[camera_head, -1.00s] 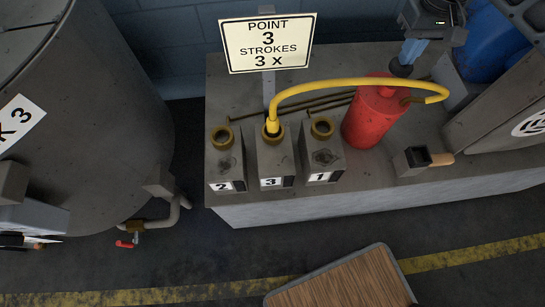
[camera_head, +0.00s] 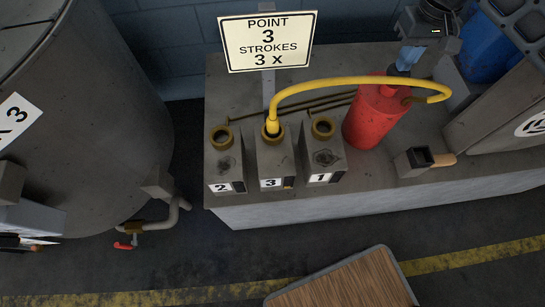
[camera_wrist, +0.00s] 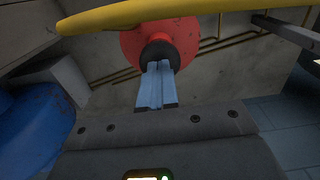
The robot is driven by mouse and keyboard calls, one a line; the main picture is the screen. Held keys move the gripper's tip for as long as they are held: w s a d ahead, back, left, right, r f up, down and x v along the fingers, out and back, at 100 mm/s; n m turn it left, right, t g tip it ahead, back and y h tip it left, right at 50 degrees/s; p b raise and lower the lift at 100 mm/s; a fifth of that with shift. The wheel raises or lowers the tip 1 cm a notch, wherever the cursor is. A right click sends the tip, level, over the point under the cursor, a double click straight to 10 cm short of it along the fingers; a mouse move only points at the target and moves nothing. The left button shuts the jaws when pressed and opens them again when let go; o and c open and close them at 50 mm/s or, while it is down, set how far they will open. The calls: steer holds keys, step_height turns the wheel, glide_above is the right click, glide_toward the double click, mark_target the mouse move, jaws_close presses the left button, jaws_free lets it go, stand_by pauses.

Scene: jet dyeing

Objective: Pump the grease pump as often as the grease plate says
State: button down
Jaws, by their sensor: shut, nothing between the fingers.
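The grease plate (camera_head: 267,43) reads "POINT 3, STROKES 3 X". The red grease pump (camera_head: 370,120) stands on the grey bench, and its yellow hose (camera_head: 340,83) runs to the brass fitting of the block labelled 3 (camera_head: 273,160). My gripper (camera_head: 404,63) is over the pump's top at the upper right. In the wrist view the pump (camera_wrist: 128,48) shows with a black knob (camera_wrist: 160,52) on top. The gripper's pale blue fingers (camera_wrist: 158,72) are shut and empty, with their tips at the knob. They appear to touch it; the exact contact is hard to tell.
Blocks 2 (camera_head: 224,160) and 1 (camera_head: 322,160) flank block 3, their brass fittings without a hose. A small dark box (camera_head: 412,160) sits right of the pump. A large grey tank (camera_head: 90,110) is at left, a wooden-topped surface (camera_head: 345,283) in front. The yellow hose arches close to my gripper.

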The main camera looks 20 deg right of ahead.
steer(key=shift+r+p, duration=2.3)
steer(key=shift+r, duration=0.15)
steer(key=shift+f, duration=0.15)
steer(key=shift+f+b, duration=1.3)
steer(key=shift+f, duration=1.1)
steer(key=shift+r+p, duration=2.4)
steer(key=shift+r, duration=0.15)
steer(key=shift+f, duration=0.1)
